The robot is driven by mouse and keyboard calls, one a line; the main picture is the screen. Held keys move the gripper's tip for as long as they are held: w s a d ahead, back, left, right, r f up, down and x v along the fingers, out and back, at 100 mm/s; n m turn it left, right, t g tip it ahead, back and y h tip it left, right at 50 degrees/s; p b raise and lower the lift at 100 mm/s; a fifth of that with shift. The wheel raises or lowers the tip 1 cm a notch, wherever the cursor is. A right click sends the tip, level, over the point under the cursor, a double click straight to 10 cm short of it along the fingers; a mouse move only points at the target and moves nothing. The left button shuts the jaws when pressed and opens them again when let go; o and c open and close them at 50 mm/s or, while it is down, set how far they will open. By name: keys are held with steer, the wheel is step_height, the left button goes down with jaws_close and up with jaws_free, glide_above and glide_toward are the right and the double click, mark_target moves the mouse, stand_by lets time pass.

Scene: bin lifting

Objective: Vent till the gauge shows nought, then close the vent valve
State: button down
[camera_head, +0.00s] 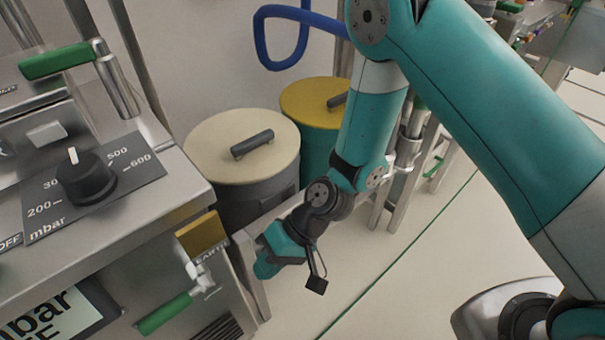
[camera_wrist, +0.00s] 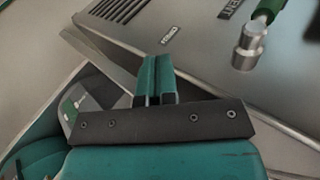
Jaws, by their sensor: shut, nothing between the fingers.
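My gripper (camera_head: 266,264) is shut and empty, hanging to the right of the steel cabinet (camera_head: 120,245). In the wrist view its teal fingers (camera_wrist: 156,80) are together, in front of a steel panel (camera_wrist: 205,75). That panel carries a VENT label (camera_wrist: 229,8), a smaller label (camera_wrist: 170,42), and a valve with a green handle (camera_wrist: 268,10) on a metal stem (camera_wrist: 247,48). The fingers are apart from this valve. In the head view a green-handled lever (camera_head: 165,313) sticks out low on the cabinet. A display (camera_head: 55,322) shows part of "mbar"; its reading is cut off.
A black mbar knob (camera_head: 87,176) and another green-handled lever (camera_head: 57,61) are on the cabinet top. A cream-lidded bin (camera_head: 215,140) and a yellow-lidded bin (camera_head: 300,95) stand behind my gripper.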

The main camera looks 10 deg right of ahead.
steer(key=d+r+n+p, duration=0.1)
steer(key=d+r+p, duration=0.2)
steer(key=r, duration=0.7)
steer(key=w+d+r+n+h+p, duration=0.1)
steer(key=d+r+p, duration=0.2)
steer(key=r, duration=0.7)
steer(key=shift+w+d+r+h+p, duration=0.3)
steer(key=shift+d+r+p, duration=0.1)
steer(key=shift+d, duration=0.2)
steer(key=shift+t, duration=0.3)
steer(key=s+d+r+n+t+h, duration=0.1)
steer(key=s+d+r+h, duration=0.1)
steer(key=s+d+r, duration=0.4)
steer(key=s+d+r+t+h, duration=0.1)
steer(key=s+d+r+t, duration=0.15)
steer(key=r, duration=0.55)
step_height(320, 180, up, 13)
steer(key=p, duration=1.2)
steer(key=shift+d+f+g, duration=0.15)
steer(key=shift+d+g, duration=0.3)
